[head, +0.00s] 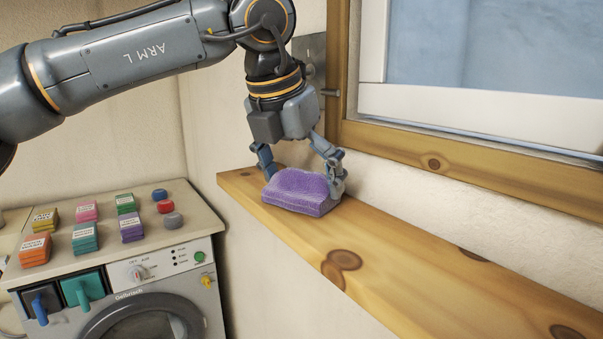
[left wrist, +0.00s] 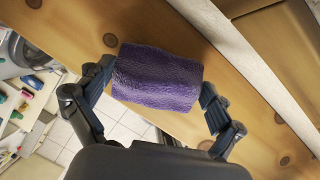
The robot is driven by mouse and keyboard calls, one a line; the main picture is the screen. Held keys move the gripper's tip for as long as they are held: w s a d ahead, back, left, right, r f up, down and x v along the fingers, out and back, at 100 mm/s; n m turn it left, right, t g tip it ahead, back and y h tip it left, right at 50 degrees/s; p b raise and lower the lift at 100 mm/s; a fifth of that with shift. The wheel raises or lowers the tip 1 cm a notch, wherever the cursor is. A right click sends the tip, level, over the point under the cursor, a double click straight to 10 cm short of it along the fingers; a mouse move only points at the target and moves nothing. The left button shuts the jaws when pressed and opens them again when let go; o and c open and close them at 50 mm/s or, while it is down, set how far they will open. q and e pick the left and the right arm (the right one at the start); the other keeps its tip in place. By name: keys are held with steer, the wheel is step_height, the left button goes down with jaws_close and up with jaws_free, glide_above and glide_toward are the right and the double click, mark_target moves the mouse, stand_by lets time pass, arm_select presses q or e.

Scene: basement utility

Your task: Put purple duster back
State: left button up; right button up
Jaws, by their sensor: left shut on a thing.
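The purple duster (head: 296,191) is a soft, textured block at the far left end of the wooden window sill (head: 400,255). My left gripper (head: 303,178) reaches down from above with a finger on each side of the duster, shut on it. In the left wrist view the duster (left wrist: 157,77) sits between the two fingers (left wrist: 160,100), over the sill. The duster appears to be resting on the sill or just above it; I cannot tell which. My right gripper is not in view.
A washing machine (head: 135,300) stands at the lower left. Its top holds several coloured labelled blocks, including a purple one (head: 132,228), and round knobs (head: 165,206). The sill is clear to the right of the duster. A window frame (head: 450,175) rises behind it.

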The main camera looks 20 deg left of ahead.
arm_select(q)
steer(key=shift+d, duration=0.1)
steer(key=shift+f, duration=0.2)
steer(key=o, duration=0.7)
steer(key=shift+r, duration=0.1)
steer(key=shift+r, duration=0.2)
steer(key=shift+s+r, duration=0.15)
steer(key=shift+r, duration=0.1)
steer(key=b+v, duration=0.1)
steer(key=v, duration=1)
steer(key=shift+s+r, duration=0.15)
steer(key=shift+s, duration=0.05)
